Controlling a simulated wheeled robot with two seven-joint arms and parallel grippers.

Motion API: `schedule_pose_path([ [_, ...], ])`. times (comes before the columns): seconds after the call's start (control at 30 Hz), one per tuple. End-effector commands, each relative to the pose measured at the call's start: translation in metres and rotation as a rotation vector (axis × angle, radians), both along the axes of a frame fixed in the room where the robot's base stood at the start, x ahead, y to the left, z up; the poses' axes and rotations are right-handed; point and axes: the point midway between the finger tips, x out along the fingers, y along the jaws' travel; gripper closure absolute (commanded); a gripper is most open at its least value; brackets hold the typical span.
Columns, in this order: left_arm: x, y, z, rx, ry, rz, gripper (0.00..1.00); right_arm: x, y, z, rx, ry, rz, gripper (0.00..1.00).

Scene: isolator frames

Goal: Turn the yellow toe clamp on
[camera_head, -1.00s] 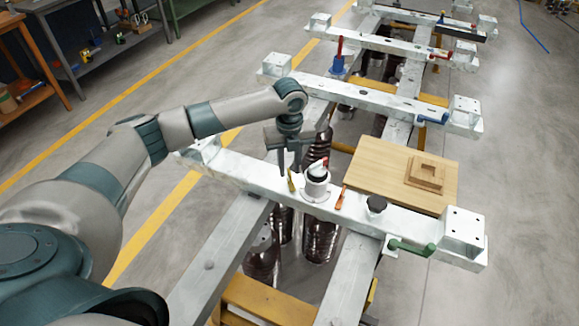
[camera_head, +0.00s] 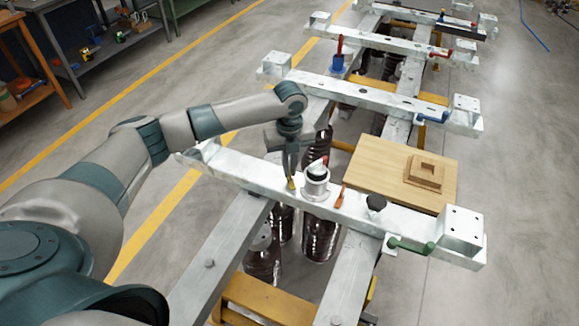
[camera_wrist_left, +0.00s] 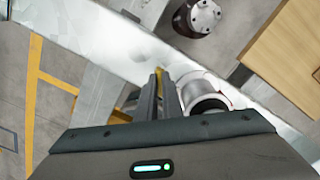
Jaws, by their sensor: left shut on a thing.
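The yellow toe clamp (camera_head: 291,183) is a small upright yellow piece on the nearest white crossbeam (camera_head: 240,172), just left of a white round fitting with a dark top. My left gripper (camera_head: 290,174) comes down on it from above, with its fingers close together and shut on it. In the left wrist view the two fingers (camera_wrist_left: 171,90) point at the beam, and a bit of yellow (camera_wrist_left: 159,74) shows at their tips. Most of the clamp is hidden by the fingers. My right gripper is not in view.
The white round fitting (camera_head: 316,182) stands very close to the fingers on the right. An orange handle (camera_head: 340,196), a black knob (camera_head: 376,203) and a green handle (camera_head: 412,246) sit farther along the beam. A wooden board (camera_head: 385,172) lies behind it. Dark ribbed cylinders hang below.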

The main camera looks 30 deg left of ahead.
Motion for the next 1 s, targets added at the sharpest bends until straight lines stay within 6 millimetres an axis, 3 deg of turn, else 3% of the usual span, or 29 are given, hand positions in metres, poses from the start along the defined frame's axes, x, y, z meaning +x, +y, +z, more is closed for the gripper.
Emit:
schedule_pose_path([
  [0.1, 0.0, 0.0, 0.002, -0.001, 0.001, 0.03, 1.0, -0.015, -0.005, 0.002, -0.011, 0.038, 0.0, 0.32],
  [0.2, 0.0, 0.0, 0.003, 0.0, 0.001, 0.069, 1.0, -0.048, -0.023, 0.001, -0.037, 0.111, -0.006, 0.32],
  [0.3, 0.0, 0.0, 0.004, -0.001, 0.002, 0.121, 1.0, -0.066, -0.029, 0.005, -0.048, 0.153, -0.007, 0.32],
  [1.0, 0.0, 0.0, 0.004, -0.001, 0.002, 0.714, 1.0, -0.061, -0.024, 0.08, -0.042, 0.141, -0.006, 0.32],
])
